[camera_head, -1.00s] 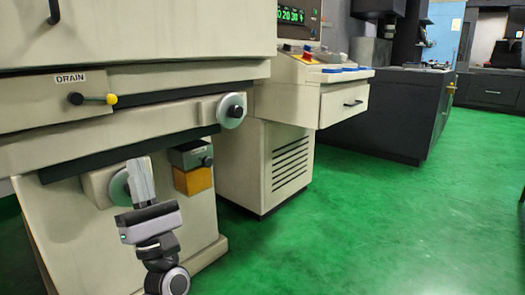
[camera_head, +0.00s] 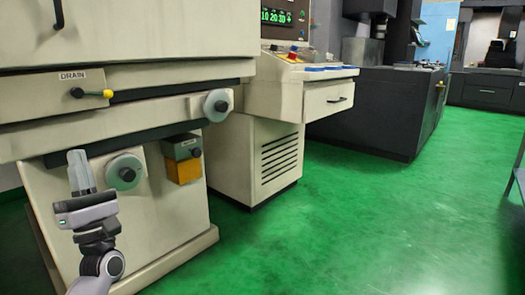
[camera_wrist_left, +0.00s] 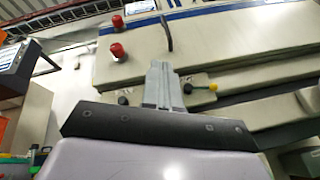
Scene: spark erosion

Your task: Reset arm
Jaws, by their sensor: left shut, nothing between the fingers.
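My left gripper (camera_head: 79,170) is at the lower left of the head view, its fingers pointing up and shut with nothing between them. It is in front of the beige machine (camera_head: 160,215), left of a round handwheel (camera_head: 124,171); whether it touches the machine is hard to tell. In the left wrist view the shut fingers (camera_wrist_left: 163,85) point at the machine front, beside the drain lever with a yellow knob (camera_wrist_left: 213,87). That lever also shows in the head view (camera_head: 92,93) under a DRAIN label. My right gripper is not in view.
A second handwheel (camera_head: 216,105) and a small box with an orange lower part (camera_head: 184,160) are on the machine. A control cabinet (camera_head: 255,155) and a dark machine (camera_head: 375,105) stand to the right. The green floor (camera_head: 370,220) is clear in the middle.

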